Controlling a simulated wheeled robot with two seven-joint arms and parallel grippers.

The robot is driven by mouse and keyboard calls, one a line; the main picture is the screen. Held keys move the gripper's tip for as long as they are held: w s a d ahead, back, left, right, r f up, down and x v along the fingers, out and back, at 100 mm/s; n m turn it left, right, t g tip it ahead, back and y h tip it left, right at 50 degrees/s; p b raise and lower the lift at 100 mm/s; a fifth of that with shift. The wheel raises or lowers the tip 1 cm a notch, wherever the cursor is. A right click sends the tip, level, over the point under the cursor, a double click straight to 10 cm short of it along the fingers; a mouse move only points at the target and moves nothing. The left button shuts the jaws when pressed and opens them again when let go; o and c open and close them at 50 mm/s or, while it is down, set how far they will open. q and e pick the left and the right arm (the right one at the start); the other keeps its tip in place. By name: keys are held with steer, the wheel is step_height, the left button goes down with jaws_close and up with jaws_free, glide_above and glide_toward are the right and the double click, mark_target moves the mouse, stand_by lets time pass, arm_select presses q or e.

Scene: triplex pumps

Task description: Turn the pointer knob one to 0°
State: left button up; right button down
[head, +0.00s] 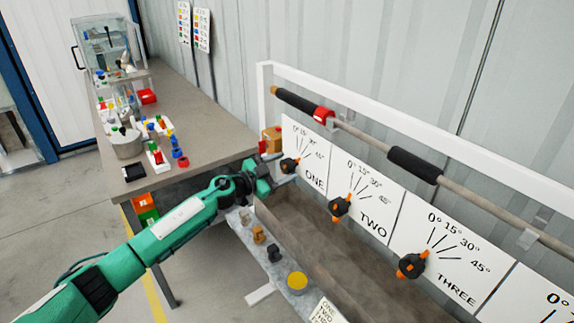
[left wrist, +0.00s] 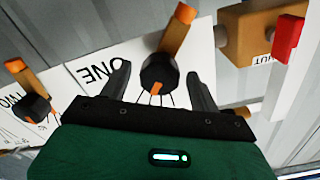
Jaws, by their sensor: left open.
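Pointer knob one (head: 290,165) is a black knob with orange parts on the white plate marked ONE (head: 313,152), at the centre of the head view. My left gripper (head: 277,180) is open right beside it. In the left wrist view the plate appears upside down. There the black knob (left wrist: 158,74) lies between the spread fingers of the left gripper (left wrist: 158,76), with a gap on each side. A small orange tip on the knob points toward the printed lines; I cannot tell which line exactly. My right gripper is not in view.
Knob two (head: 340,207) and knob three (head: 412,265) follow to the right on the same panel. A pipe with black sleeves (head: 412,166) runs above the plates. A workbench (head: 205,130) with small parts stands at the left. A yellow button (head: 297,281) sits on the front ledge.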

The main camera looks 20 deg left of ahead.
arm_select(q)
steer(key=shift+w+d, duration=0.45)
steer(key=shift+w, duration=0.15)
steer(key=shift+d, duration=0.1)
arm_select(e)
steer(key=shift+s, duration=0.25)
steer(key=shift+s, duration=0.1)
